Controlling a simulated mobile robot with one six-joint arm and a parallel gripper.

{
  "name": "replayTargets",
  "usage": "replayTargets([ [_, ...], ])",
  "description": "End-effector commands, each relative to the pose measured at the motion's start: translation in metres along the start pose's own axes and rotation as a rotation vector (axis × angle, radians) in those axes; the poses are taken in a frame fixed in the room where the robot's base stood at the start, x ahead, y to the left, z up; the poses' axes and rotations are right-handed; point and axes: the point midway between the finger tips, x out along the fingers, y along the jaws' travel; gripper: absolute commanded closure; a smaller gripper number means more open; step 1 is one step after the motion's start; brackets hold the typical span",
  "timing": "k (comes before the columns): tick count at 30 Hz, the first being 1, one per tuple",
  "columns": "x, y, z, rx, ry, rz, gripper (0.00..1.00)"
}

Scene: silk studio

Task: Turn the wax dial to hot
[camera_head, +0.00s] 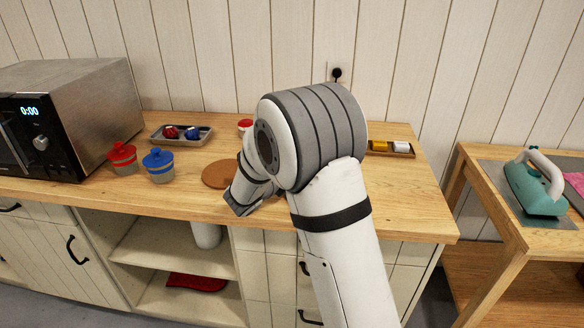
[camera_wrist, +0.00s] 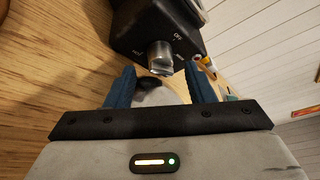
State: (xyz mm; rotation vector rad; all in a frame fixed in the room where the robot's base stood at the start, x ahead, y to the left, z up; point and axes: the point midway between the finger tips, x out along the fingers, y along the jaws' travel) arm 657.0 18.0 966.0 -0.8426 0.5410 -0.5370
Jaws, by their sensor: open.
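The wax dial is a ridged silver knob (camera_wrist: 160,57) on a black box (camera_wrist: 140,22) in the wrist view. Labels OFF, HOT and a third, blurred word sit around it. HOT is left of the knob, OFF above right. I cannot tell which label the knob points at. My gripper (camera_wrist: 163,86) is open, its two blue fingers on either side below the knob, with nothing held between them. The knob lies just beyond the fingertips, apart from them. In the head view my arm hides the dial and its box.
A round brown mat (camera_head: 219,174), a red pot (camera_head: 122,158) and a blue pot (camera_head: 158,166) stand on the wooden counter (camera_head: 415,205). A microwave (camera_head: 105,95) is at left, a grey tray (camera_head: 182,141) behind. A teal iron (camera_head: 535,188) rests on the right table.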

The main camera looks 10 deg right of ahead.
Motion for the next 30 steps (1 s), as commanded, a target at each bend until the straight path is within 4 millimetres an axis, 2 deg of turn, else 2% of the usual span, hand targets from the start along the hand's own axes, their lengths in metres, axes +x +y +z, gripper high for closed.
replayTargets([
  [1,0.007,-0.001,0.000,0.001,0.001,-0.001,0.51],
  [6,0.018,0.000,0.000,0.001,0.000,-0.001,0.51],
  [14,0.018,0.000,0.000,0.002,-0.001,0.000,0.51],
  [30,0.018,0.000,0.001,0.001,-0.001,0.001,0.95],
])
